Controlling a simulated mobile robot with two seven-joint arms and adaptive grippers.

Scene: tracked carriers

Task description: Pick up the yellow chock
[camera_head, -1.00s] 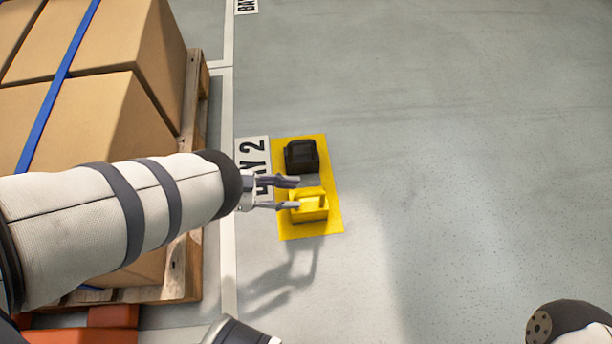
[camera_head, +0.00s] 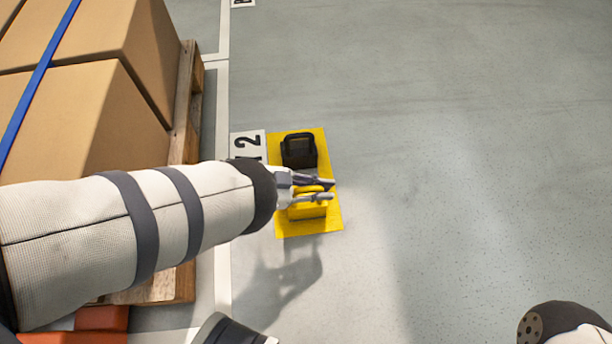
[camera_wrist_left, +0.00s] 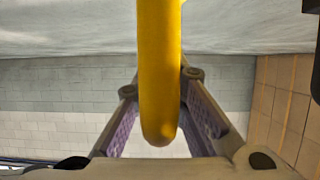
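The yellow chock (camera_head: 308,212) stands on the yellow floor mat (camera_head: 290,229), toward the mat's near end. My left gripper (camera_head: 332,190) reaches in from the left, its fingers over the chock's top and hiding part of it. In the left wrist view the chock's yellow handle (camera_wrist_left: 160,70) hangs between the two spread fingers. A gap shows on the handle's left side; on the right, the finger is close and I cannot tell whether it touches. My right gripper is not in view.
A black chock (camera_head: 299,151) stands on the same mat, just beyond the yellow one. A wooden pallet (camera_head: 188,100) with strapped cardboard boxes (camera_head: 95,110) is at the left. Orange blocks (camera_head: 100,318) are at the lower left. The floor to the right is clear.

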